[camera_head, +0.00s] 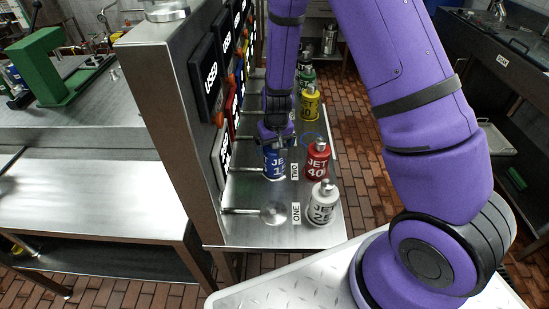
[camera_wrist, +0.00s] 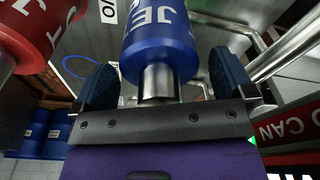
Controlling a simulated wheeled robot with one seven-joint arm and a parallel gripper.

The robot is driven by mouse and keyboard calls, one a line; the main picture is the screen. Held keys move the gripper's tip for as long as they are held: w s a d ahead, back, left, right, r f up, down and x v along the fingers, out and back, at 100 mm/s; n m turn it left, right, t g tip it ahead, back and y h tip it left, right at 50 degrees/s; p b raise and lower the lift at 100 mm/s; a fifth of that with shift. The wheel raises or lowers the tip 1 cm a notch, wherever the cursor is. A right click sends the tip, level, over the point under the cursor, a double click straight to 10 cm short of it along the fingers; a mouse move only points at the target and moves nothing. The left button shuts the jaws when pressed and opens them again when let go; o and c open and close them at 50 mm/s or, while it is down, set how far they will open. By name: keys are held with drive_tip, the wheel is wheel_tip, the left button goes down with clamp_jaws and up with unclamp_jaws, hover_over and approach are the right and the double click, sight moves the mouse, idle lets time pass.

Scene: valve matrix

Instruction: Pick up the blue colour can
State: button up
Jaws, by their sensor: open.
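The blue can (camera_head: 273,166) stands on the steel shelf beside the "TWO" label, with white "JET" lettering on it. In the wrist view the blue can (camera_wrist: 160,45) fills the top middle, with its silver neck towards my gripper. My gripper (camera_head: 275,138) is directly over the can's top in the head view. In the wrist view my gripper (camera_wrist: 164,75) is open, with one dark blue pad on each side of the can's top and neck. The gripper hides part of the can's top in the head view.
A red can (camera_head: 317,160) stands close right of the blue one. A white can (camera_head: 322,204) is nearer, and a yellow can (camera_head: 310,104) and a green one (camera_head: 306,76) are farther back. The upright panel with signs (camera_head: 212,80) borders the shelf on the left.

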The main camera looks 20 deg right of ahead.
drive_tip(key=shift+w+f, duration=0.1)
drive_tip(key=shift+f, duration=0.45)
drive_tip(key=c, duration=1.5)
